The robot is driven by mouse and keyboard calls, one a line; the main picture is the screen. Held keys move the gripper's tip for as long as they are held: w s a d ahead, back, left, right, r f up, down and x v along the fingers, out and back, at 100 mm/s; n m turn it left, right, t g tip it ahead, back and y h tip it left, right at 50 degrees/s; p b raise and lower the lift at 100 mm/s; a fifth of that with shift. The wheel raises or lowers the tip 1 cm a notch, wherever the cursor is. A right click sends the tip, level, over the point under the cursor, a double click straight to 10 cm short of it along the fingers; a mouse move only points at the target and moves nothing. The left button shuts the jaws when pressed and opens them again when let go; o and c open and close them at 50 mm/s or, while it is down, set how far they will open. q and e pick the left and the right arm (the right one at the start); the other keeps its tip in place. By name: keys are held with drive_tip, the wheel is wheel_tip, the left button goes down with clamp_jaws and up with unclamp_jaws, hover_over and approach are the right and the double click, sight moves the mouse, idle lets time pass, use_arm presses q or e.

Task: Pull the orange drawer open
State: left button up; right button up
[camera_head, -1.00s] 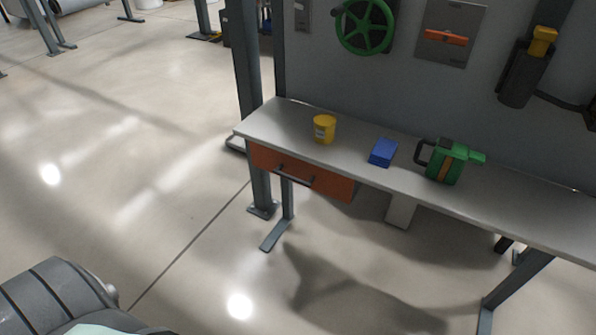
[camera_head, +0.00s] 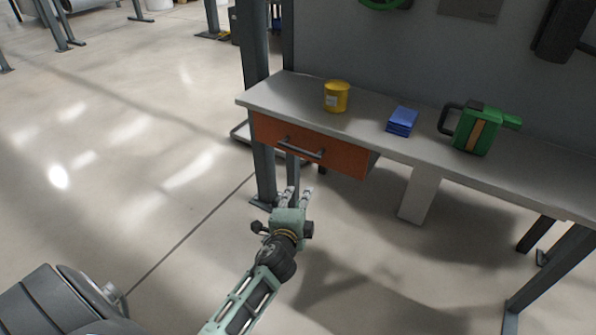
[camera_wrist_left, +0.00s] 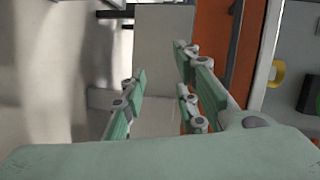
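The orange drawer (camera_head: 340,157) sits under the left end of the grey workbench, its front close under the tabletop edge, and looks closed. Its dark bar handle (camera_head: 301,149) runs across the front. My left gripper (camera_head: 294,192) is below and in front of the handle, apart from it, with empty fingers spread. In the left wrist view the gripper (camera_wrist_left: 157,88) shows its fingers apart with nothing between them. The orange drawer front (camera_wrist_left: 210,30) is beside the right-hand fingers there, partly hidden by them. My right gripper is not in view.
On the workbench top (camera_head: 370,105) stand a yellow cup (camera_head: 336,97), a blue box (camera_head: 402,121) and a green can (camera_head: 475,130). A dark post (camera_head: 254,70) rises by the bench's left end. The floor in front is free.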

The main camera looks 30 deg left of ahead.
use_arm(q)
drive_tip(key=m+t+y+b, duration=0.1)
drive_tip(key=t+y, duration=0.1)
approach(298, 152)
drive_tip(key=w, duration=0.1)
drive_tip(key=x, duration=0.7)
drive_tip(key=shift+w+a+r+b, duration=0.1)
drive_tip(key=shift+a+b, duration=0.1)
drive_tip(key=shift+b, duration=0.15)
drive_tip(key=shift+w+a, duration=0.15)
drive_tip(key=shift+w, duration=0.25)
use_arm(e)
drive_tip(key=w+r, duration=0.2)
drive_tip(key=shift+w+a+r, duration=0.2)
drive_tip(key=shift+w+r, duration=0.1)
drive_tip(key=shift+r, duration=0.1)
use_arm(q)
clamp_jaws()
